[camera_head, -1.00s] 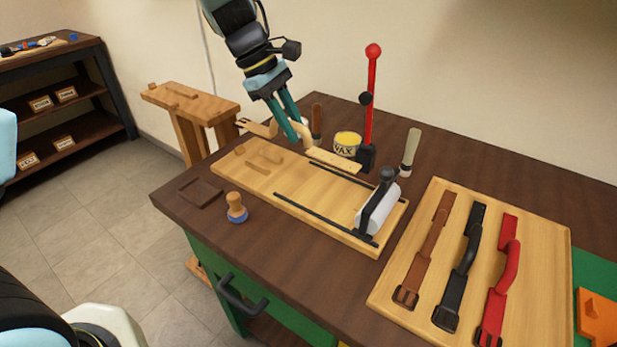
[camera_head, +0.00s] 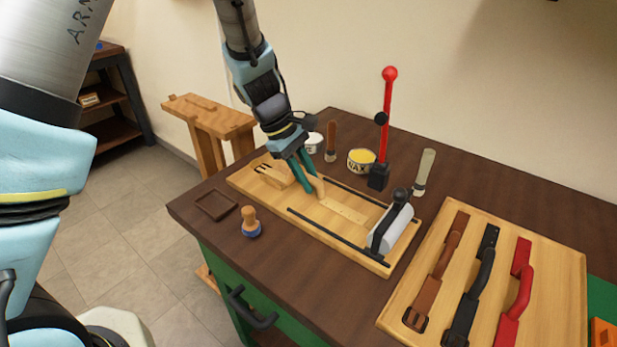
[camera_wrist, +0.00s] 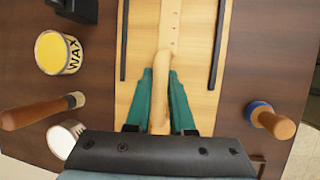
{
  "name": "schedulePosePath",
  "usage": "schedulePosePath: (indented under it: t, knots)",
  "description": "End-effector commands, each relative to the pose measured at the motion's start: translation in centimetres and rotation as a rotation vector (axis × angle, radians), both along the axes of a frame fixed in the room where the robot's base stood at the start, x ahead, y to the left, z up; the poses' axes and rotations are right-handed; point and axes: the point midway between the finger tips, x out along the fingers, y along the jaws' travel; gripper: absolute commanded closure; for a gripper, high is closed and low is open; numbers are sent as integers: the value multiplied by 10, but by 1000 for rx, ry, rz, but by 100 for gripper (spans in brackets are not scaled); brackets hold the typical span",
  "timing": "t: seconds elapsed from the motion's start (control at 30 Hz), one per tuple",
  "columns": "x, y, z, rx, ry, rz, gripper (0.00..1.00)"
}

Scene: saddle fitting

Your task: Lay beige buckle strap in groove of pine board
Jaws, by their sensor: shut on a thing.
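The beige buckle strap (camera_head: 343,212) is in my gripper (camera_head: 313,188), which is shut on its raised middle loop. Its holed end points right toward the roller, between two dark rails; its pronged buckle end (camera_head: 272,175) is at the left end of the pine board (camera_head: 300,215). In the wrist view the strap (camera_wrist: 171,25) runs up from between my fingers (camera_wrist: 160,105), roughly parallel to the rails. The strap is over or on the board; I cannot tell whether it touches. The groove is not clearly visible.
A white roller (camera_head: 395,228) stands at the board's right end. A red lever (camera_head: 386,120), a wax tin (camera_head: 361,160) and wooden-handled tools are behind. A stamp (camera_head: 250,222) and small tray (camera_head: 216,205) are in front. Another board (camera_head: 490,270) holds brown, black and red straps.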

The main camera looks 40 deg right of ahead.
Motion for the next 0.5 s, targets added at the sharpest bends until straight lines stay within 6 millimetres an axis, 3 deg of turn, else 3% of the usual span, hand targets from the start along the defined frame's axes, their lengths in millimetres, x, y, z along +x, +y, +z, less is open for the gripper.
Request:
schedulePosePath:
  t: [0.03, 0.07, 0.3, 0.5]
  knots:
    - [0, 0, -3, 0, 0, 1, 100]
    - [0, 0, -2, 0, 0, 0, 76]
    - [0, 0, -2, 0, 0, 0, 49]
    - [0, 0, -1, 0, 0, 0, 49]
